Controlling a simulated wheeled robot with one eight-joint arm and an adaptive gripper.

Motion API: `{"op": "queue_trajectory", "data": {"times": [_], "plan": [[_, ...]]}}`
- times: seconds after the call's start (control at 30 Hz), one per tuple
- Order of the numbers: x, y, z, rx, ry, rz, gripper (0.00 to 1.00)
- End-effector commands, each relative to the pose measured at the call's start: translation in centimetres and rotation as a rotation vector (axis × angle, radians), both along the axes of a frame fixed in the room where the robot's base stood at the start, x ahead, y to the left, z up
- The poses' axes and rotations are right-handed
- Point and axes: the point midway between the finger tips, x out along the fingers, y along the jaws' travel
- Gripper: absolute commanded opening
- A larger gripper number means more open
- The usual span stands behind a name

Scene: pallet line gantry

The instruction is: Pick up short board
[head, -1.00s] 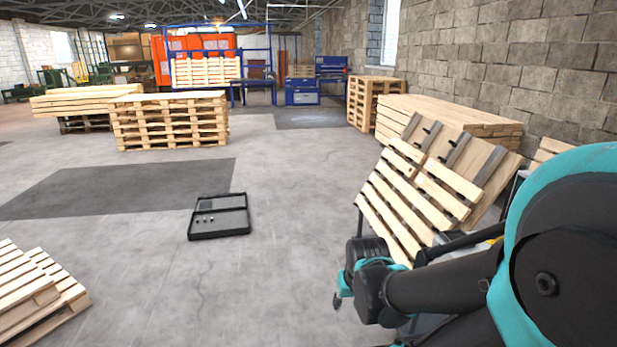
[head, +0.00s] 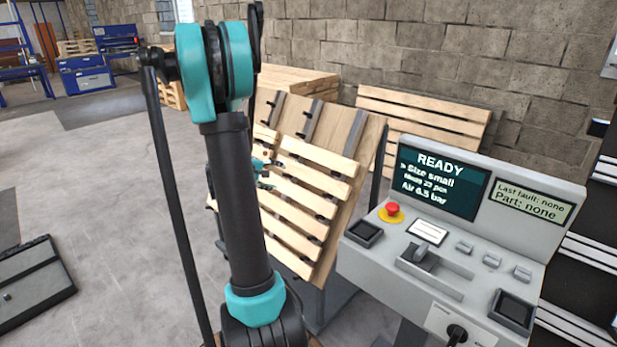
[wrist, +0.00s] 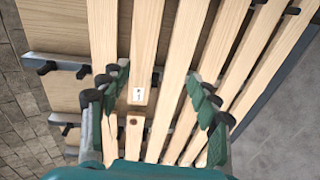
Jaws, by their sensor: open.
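Light wooden boards lie in rows on a tilted rack (head: 345,215), with plain wood backing and dark stops at its upper edge. In the wrist view, a board with a small white label (wrist: 146,50) ends near the picture's middle. A piece with a dark round mark (wrist: 134,133) lies in line below it, past a small gap. I cannot tell for sure which is the short board. My gripper (wrist: 157,82) is open, with green fingers on either side of these boards and nothing held. In the head view my gripper (head: 264,174) is at the rack's face, partly hidden by my arm.
A grey control console (head: 450,240) with a "READY" screen and red button stands right of the rack. Stacked boards (head: 290,82) and a slatted pallet (head: 420,110) are behind, by the block wall.

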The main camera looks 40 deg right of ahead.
Motion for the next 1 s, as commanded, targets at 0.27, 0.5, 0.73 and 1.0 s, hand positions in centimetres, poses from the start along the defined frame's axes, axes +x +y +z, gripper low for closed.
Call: {"op": "queue_trajectory", "data": {"times": [0.27, 0.5, 0.73, 1.0], "plan": [[0.8, -4.2, -0.1, -0.088, 0.05, -0.022, 0.62], [1.0, -8.0, -2.1, -0.089, 0.05, -0.022, 0.62], [1.4, -11.9, -4.2, -0.087, 0.05, -0.022, 0.62], [1.6, -14.3, -5.5, -0.089, 0.05, -0.02, 0.62]]}}
